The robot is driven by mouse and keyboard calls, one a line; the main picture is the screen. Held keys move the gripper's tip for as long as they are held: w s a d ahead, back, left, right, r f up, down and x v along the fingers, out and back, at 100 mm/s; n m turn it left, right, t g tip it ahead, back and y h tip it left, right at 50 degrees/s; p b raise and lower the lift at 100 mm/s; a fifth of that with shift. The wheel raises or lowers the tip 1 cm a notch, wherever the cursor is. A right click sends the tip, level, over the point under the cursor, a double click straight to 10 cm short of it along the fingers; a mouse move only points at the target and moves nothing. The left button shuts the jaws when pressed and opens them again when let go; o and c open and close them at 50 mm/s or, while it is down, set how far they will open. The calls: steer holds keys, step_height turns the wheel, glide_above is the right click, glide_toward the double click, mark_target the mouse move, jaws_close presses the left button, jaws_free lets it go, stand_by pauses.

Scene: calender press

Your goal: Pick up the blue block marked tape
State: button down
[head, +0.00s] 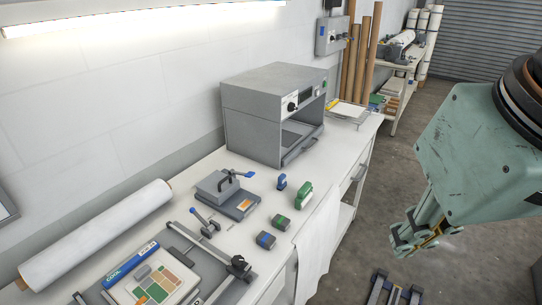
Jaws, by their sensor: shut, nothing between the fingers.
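Several small items on the white bench carry blue: a small upright blue piece (282,182), a dark block with a blue top (265,240), and a long blue box with white lettering (131,263) at the lower left. The lettering on the small ones is too small to read, so I cannot tell which is marked tape. My gripper (415,246) hangs at the right, pale green, pointing down over the floor beside the bench. It is shut and empty, well apart from all of these.
A dark block with a green top (281,222) and a green item (304,196) stand close by. A grey press (234,194), a grey oven-like machine (265,115) and a white roll (95,235) occupy the bench. A white cloth (318,240) hangs over its front edge.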

steer(key=c, duration=3.3)
jaws_free()
steer(key=shift+c, duration=0.2)
steer(key=o, duration=0.8)
steer(key=shift+w, duration=0.1)
steer(key=w+a+r+m+g+p, duration=0.1)
steer(key=w+a+m+p, duration=0.15)
steer(key=w, duration=1.35)
steer(key=w+a+r+m+g+p, duration=0.1)
steer(key=w+m+p, duration=0.15)
steer(key=w, duration=1.25)
steer(key=w+a+f+m+g+p, duration=0.1)
steer(key=w+a+f+p, duration=0.1)
steer(key=w+f, duration=0.8)
steer(key=w+a+f+m+g+p, duration=0.1)
steer(key=w+a+f, duration=0.4)
steer(key=w+f, duration=0.5)
steer(key=w+p, duration=0.1)
steer(key=w, duration=0.3)
steer(key=shift+w+f+m, duration=0.25)
steer(key=shift+f+m, duration=0.05)
steer(key=shift+f, duration=0.05)
